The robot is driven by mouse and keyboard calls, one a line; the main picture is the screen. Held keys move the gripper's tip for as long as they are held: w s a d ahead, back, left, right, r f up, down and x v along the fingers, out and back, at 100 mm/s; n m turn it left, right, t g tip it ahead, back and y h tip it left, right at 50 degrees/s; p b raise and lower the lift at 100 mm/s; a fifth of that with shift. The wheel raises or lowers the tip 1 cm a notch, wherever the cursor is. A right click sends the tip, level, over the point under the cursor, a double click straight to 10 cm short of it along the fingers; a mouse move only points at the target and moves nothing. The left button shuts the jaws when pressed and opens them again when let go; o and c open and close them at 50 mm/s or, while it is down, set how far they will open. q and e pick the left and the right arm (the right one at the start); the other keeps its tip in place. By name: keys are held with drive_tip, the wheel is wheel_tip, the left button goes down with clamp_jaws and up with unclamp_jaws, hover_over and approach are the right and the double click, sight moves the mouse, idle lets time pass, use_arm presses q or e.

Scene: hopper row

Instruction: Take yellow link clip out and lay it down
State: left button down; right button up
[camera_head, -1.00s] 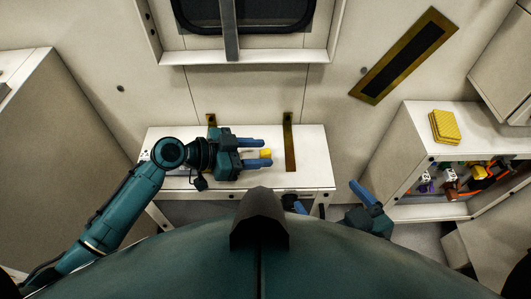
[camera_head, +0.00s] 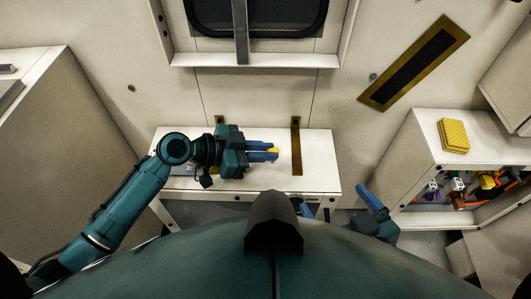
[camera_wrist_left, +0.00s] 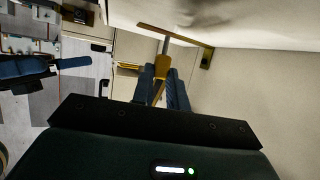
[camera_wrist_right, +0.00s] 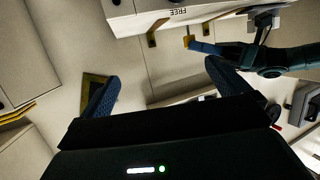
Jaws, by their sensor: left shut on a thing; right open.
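The yellow link clip (camera_head: 273,153) is at the tips of my left gripper (camera_head: 270,151), over the white worktop (camera_head: 315,172). The left fingers are shut on it, and it also shows between the blue fingers in the left wrist view (camera_wrist_left: 163,72). I cannot tell whether the clip touches anything below. The right wrist view shows a yellow piece (camera_wrist_right: 188,41) at the left gripper's tips. My right gripper (camera_wrist_right: 162,88) is open and empty; in the head view it is low right of centre, away from the worktop.
A brown-gold strip (camera_head: 296,145) crosses the worktop just right of the left fingertips. A cabinet (camera_head: 423,125) on the right carries a yellow block (camera_head: 453,136) on top and several coloured items inside. The worktop's right end is clear.

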use_arm(q)
wheel_tip(320, 180, up, 8)
drive_tip(key=p, duration=0.1)
drive_tip(key=shift+r+p, duration=0.25)
drive_tip(key=shift+p, duration=0.05)
use_arm(e)
drive_tip(key=shift+s+d+r+m, duration=0.2)
drive_tip(key=shift+d+r, duration=0.1)
drive_tip(key=shift+r, duration=0.3)
drive_tip(key=shift+s+d+r+m, duration=0.1)
drive_tip(key=shift+d+r+m, duration=0.15)
drive_tip(key=shift+r, duration=0.3)
drive_tip(key=shift+a, duration=0.1)
